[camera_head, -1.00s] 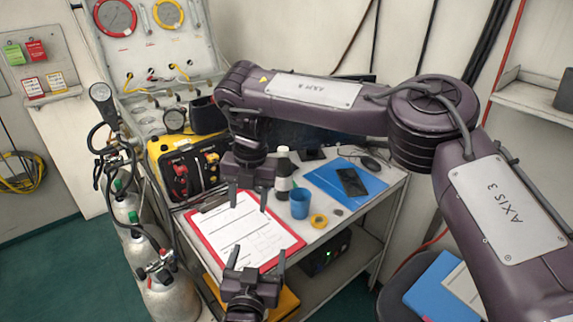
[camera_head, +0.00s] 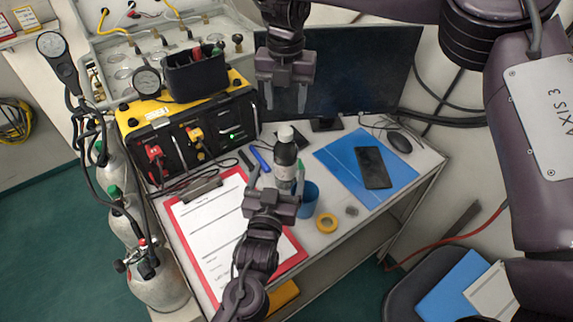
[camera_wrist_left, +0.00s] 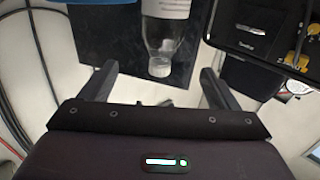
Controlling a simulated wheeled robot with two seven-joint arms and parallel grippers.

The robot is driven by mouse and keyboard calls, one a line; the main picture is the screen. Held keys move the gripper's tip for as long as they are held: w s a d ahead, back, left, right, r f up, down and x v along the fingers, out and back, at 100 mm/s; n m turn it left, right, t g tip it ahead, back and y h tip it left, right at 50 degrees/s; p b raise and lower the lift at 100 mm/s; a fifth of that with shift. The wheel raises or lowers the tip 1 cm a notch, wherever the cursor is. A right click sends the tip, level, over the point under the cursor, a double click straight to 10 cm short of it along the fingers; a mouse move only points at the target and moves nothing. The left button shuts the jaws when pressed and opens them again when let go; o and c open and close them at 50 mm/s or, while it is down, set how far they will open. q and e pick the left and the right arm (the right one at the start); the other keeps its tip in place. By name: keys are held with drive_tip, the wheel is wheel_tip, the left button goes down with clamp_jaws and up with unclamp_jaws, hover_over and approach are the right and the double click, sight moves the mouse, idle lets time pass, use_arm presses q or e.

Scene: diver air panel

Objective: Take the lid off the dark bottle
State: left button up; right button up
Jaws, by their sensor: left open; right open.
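The dark bottle (camera_head: 285,157) stands upright on the table, with a white lid (camera_head: 286,133) on its top. In the left wrist view the bottle (camera_wrist_left: 166,35) appears upside down, its lid (camera_wrist_left: 160,68) pointing toward the space between the fingers. My left gripper (camera_head: 275,174) is open, in front of the bottle and partly covering its lower part in the head view. Its fingers (camera_wrist_left: 158,80) show apart and empty in the wrist view. My right gripper (camera_head: 286,100) is open and empty, pointing down above and behind the bottle, before the monitor.
A blue cup (camera_head: 307,196) stands close right of the bottle, with a yellow tape roll (camera_head: 327,223) nearby. A red clipboard (camera_head: 201,262) lies left. A blue folder (camera_head: 345,157) with a phone (camera_head: 373,167) lies right. A yellow-black case (camera_head: 190,140) and monitor (camera_head: 375,75) stand behind.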

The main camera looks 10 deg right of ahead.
sight(283, 163)
drive_tip(key=shift+w+d+f, duration=0.1)
drive_tip(key=shift+w+f, duration=0.15)
drive_tip(key=shift+w, duration=0.15)
use_arm(q)
drive_tip(key=w+f, duration=0.1)
drive_tip(key=w, duration=0.1)
drive_tip(key=w+d+f, duration=0.1)
drive_tip(key=w, duration=0.1)
drive_tip(key=w+d+f, duration=0.1)
drive_tip(key=w, duration=0.1)
drive_tip(key=shift+w+d+f, duration=0.15)
drive_tip(key=shift+w+d, duration=0.05)
drive_tip(key=shift+w+d+f, duration=0.1)
drive_tip(key=shift+w+d, duration=0.2)
drive_tip(key=shift+w, duration=0.35)
